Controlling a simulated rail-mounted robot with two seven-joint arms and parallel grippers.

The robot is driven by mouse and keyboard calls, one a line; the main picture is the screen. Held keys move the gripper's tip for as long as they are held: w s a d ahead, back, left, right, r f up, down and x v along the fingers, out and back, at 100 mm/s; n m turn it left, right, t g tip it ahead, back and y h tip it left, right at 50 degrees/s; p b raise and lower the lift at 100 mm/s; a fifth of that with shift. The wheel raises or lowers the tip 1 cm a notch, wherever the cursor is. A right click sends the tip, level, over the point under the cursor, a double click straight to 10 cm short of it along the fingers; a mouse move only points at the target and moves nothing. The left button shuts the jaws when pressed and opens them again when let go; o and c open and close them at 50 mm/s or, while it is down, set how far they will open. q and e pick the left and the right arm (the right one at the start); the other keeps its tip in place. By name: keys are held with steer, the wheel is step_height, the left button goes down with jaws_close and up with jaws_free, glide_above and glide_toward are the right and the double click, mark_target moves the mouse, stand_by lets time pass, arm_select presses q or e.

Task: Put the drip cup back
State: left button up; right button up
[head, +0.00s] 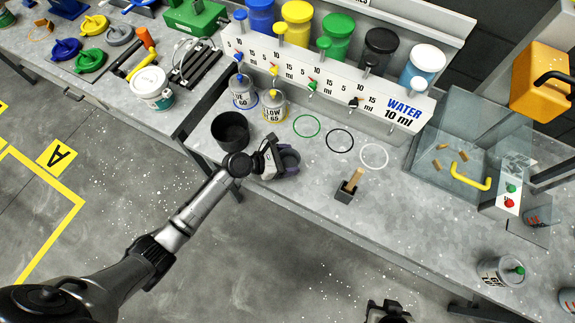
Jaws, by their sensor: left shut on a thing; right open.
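My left gripper (279,160) is low over the front part of the dispensing bench, just right of a black open tub (230,131). It is shut on a small grey-purple rounded thing (291,158), which I take to be the drip cup. The gripper hides much of it, and I cannot tell whether it touches the bench. My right gripper (388,307) is open and empty at the bottom edge, in front of the bench and partly cut off.
Blue and yellow pails (274,106) stand under the dispenser panel (330,85). Green, black and white rings (374,157) mark bare bench spots. A clear-walled box (470,140) is farther right.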

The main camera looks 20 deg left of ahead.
mark_target(287, 165)
arm_select(q)
steer(key=shift+w+a+f, duration=0.1)
steer(key=shift+a+f, duration=0.1)
step_height(287, 165, down, 4)
steer(key=shift+r+b, duration=0.15)
steer(key=shift+b, duration=0.75)
steer(key=shift+f, duration=0.2)
